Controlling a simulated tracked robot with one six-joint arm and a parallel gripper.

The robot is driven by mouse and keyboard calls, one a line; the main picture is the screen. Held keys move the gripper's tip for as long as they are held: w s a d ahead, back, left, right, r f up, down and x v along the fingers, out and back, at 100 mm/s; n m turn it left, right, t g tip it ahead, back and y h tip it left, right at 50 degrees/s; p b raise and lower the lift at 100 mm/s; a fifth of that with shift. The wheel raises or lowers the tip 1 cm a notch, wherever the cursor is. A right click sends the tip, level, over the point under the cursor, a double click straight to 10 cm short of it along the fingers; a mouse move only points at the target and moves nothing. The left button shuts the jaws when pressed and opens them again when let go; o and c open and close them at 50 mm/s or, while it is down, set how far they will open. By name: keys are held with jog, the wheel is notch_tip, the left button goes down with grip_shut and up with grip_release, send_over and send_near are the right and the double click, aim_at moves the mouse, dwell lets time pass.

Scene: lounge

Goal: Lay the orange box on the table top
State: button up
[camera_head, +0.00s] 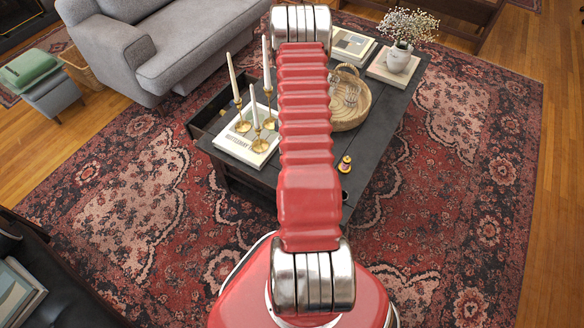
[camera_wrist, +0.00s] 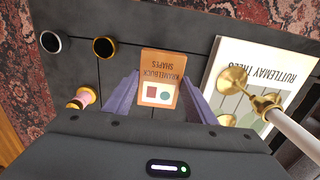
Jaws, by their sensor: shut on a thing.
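In the wrist view my gripper (camera_wrist: 160,97) is shut on the orange box (camera_wrist: 160,65), with one purple-grey finger on each side of it. The box's face shows printed lettering and a pale panel with a red square and a green circle. Behind it is the dark table top (camera_wrist: 190,30); I cannot tell whether the box touches it. In the head view the dark table (camera_head: 373,150) stands on the rug beyond my red arm. The arm hides my gripper and the box there.
A book (camera_head: 240,150) with brass candlesticks (camera_head: 257,143) lies left on the table. A wicker basket (camera_head: 352,108), flower vase (camera_head: 398,58) and more books (camera_head: 350,44) stand farther back. A pink spool (camera_wrist: 84,97) and two round dark-topped items (camera_wrist: 104,47) are near the box.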

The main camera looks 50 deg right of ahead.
jog(key=shift+f, duration=2.55)
jog(key=shift+f, duration=2.05)
jog(key=shift+f, duration=0.1)
jog(key=o, duration=1.2)
jog(key=shift+r, duration=6.1)
